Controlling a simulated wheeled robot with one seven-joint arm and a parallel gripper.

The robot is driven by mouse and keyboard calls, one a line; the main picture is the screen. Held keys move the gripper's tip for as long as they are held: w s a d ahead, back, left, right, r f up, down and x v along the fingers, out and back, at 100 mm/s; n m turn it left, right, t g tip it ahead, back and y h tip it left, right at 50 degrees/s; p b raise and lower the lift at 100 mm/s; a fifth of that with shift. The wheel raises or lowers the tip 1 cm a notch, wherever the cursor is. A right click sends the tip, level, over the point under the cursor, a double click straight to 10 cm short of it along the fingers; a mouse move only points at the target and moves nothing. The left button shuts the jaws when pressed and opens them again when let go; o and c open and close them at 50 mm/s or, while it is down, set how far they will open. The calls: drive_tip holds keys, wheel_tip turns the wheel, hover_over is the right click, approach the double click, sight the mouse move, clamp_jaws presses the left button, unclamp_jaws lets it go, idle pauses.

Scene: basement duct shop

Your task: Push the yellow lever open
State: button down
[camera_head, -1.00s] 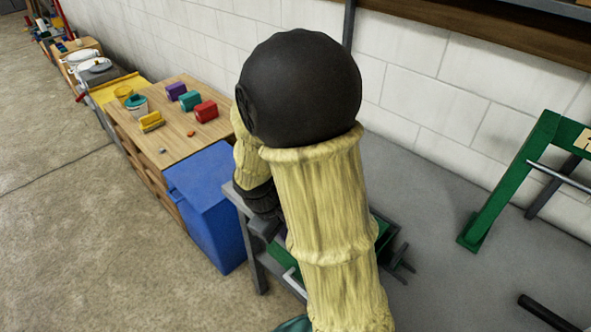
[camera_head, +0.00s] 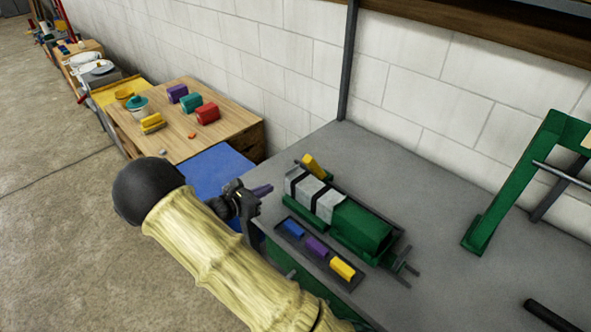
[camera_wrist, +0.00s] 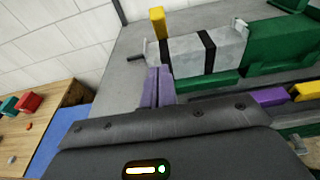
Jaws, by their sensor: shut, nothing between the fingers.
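The yellow lever (camera_head: 312,164) stands up at the far left end of a green and pale grey device (camera_head: 360,232) on the grey bench. In the wrist view, the lever (camera_wrist: 157,23) rises above the grey, black-banded part, near the top. My gripper (camera_head: 263,190) is shut and empty, its purple fingers at the bench's left edge, to the left of the device. In the wrist view, the fingertips (camera_wrist: 158,72) point toward the device's lever end, with the lever beyond them. They look apart from the lever.
A dark tray (camera_head: 268,226) with blue, purple and yellow blocks lies along the device's near side. A green frame (camera_head: 510,185) stands right. The bench between device and wall is clear.

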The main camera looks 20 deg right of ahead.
drive_tip(key=shift+d, duration=0.1)
drive_tip(key=p, duration=0.4)
approach(306, 165)
wheel_tip(306, 165, down, 3)
drive_tip(key=w+d, duration=0.1)
drive_tip(key=d, duration=0.2)
drive_tip(key=shift+w+d+r+p, duration=0.2)
drive_tip(key=shift+d+r+p, duration=0.05)
drive_tip(key=shift+d, duration=0.15)
drive_tip(key=shift+w+d+r+p, duration=0.2)
drive_tip(key=shift+d+r, duration=0.1)
drive_tip(key=shift+d, duration=0.05)
drive_tip(key=shift+w+d+r, duration=0.15)
drive_tip(key=shift+w+d, duration=0.05)
drive_tip(key=shift+d, duration=0.2)
